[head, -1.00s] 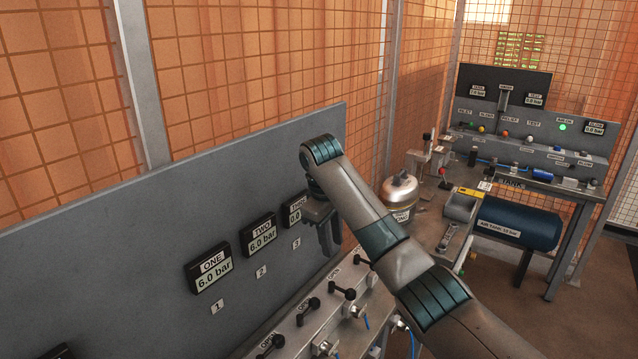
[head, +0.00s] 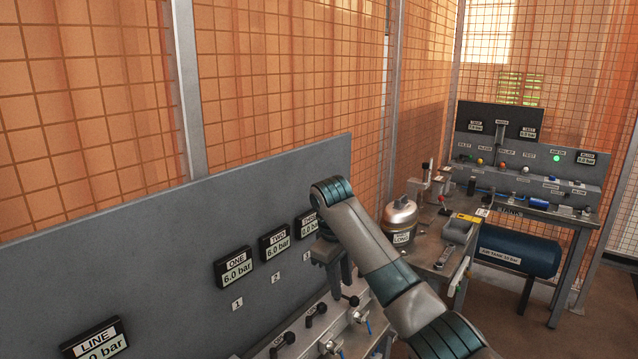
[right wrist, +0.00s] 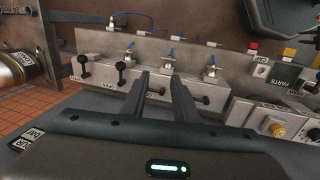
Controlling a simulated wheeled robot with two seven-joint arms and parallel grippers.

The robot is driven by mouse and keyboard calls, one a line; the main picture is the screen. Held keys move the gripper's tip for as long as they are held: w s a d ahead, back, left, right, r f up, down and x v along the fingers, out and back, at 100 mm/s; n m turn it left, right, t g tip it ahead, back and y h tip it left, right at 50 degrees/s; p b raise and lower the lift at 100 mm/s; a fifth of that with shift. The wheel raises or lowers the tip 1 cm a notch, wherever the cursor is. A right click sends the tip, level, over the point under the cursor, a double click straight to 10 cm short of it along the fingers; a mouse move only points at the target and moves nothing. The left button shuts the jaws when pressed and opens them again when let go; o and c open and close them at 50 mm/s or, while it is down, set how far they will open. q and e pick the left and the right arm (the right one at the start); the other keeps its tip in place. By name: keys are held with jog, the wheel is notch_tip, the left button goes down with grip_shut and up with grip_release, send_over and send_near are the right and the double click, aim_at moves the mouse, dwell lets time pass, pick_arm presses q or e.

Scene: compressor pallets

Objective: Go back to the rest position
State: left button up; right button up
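My right gripper (head: 333,262) points downward in front of the grey gauge panel, above the row of black valve handles. In the right wrist view its two fingers (right wrist: 160,82) stand apart with nothing held between them. Beyond the fingers is the metal valve block (right wrist: 103,70) with black handles and blue hoses. The fingers overlap part of that block in the picture, and I cannot tell the exact gap. My left gripper is in neither view.
The grey panel (head: 150,255) carries displays LINE (head: 95,341), ONE (head: 235,268), TWO (head: 276,243) and THREE, partly hidden. A silver pot (head: 400,213) stands on the bench right of my arm. A blue air tank (head: 520,252) sits beyond. Orange mesh fencing (head: 290,90) stands behind.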

jog(key=s+d+f+m+y, duration=0.1)
jog(key=s+d+f+m, duration=0.1)
jog(key=s+f, duration=1)
jog(key=s+d+f+m+y, duration=0.15)
jog(key=s+f, duration=0.65)
jog(key=f, duration=0.8)
jog(key=s+d+f+m+t, duration=0.1)
jog(key=s+d+f, duration=0.15)
jog(key=s, duration=0.55)
jog(key=s+d+f+m, duration=0.2)
jog(key=s+d, duration=0.2)
jog(key=s, duration=0.5)
jog(key=s+d+r+m, duration=0.25)
jog(key=s+d, duration=0.45)
jog(key=s, duration=0.7)
notch_tip(320, 180, down, 30)
jog(key=s+b, duration=0.2)
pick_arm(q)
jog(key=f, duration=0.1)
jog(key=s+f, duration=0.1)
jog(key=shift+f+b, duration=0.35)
pick_arm(e)
jog(key=s+d+f+n+g+h, duration=0.1)
jog(key=s+d+f, duration=0.2)
jog(key=s+f, duration=1.4)
jog(key=shift+s+d+f+g, duration=0.15)
jog(key=shift+d+f+g, duration=0.05)
jog(key=shift+f+g, duration=0.25)
